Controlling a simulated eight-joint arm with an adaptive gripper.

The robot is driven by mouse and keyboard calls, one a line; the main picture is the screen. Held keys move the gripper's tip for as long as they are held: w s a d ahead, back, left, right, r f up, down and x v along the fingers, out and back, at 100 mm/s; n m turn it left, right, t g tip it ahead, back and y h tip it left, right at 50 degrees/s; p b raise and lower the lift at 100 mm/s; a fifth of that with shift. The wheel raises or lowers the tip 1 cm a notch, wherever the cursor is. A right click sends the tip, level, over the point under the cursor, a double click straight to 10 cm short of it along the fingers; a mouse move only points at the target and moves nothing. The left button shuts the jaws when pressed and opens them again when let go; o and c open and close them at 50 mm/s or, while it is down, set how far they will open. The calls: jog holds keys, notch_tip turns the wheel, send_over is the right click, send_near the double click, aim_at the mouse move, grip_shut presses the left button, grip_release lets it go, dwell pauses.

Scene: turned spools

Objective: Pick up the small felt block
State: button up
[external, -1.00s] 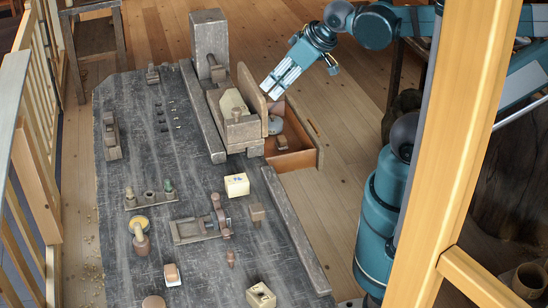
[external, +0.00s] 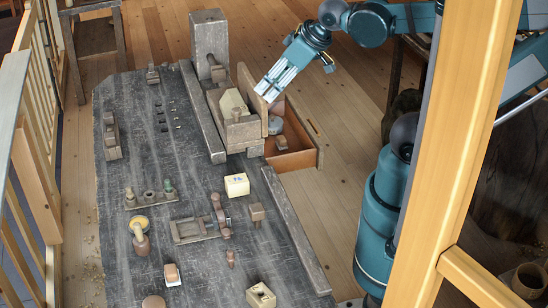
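My gripper (external: 264,95) hangs at the upper middle, its pale fingers pointing down and left. Its tips overlap the upright wooden board at the open drawer in the picture; whether they touch it I cannot tell. The gap between the fingers is too small to read, and I see nothing clearly held. No block can be named for certain as the felt one. A small brown block (external: 281,143) lies in the open drawer (external: 296,160), beside a grey round piece (external: 275,125). A small white and reddish-brown block (external: 172,274) sits on the dark bench at the lower left.
The dark bench (external: 190,190) carries a cream block (external: 237,185), another pale block (external: 261,295), a wooden tray (external: 187,231) and a rack of small pots (external: 150,197). A tall wooden post (external: 209,38) stands behind the drawer box. A yellow beam hides part of my arm.

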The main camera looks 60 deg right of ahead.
jog(key=w+a+n+g+y+p, duration=0.1)
jog(key=w+a+n, duration=0.25)
jog(key=a, duration=0.25)
jog(key=w+a+n+g, duration=0.1)
jog(key=w+a+n, duration=0.25)
jog(key=a, duration=0.25)
jog(key=n+g+h+p, duration=0.1)
jog(key=n+g+p, duration=0.3)
jog(key=n, duration=1.5)
send_over(170, 266)
jog(key=b, duration=0.1)
jog(key=shift+g, duration=0.5)
jog(key=f, duration=2)
jog(key=shift+d+f, duration=0.2)
jog(key=shift+f, duration=0.15)
jog(key=shift+s+a+f, duration=0.1)
jog(key=shift+a+f, duration=0.15)
jog(key=shift+f, duration=1.3)
jog(key=shift+f, duration=0.1)
jog(key=shift+f+b, duration=0.35)
jog(key=shift+f, duration=2.15)
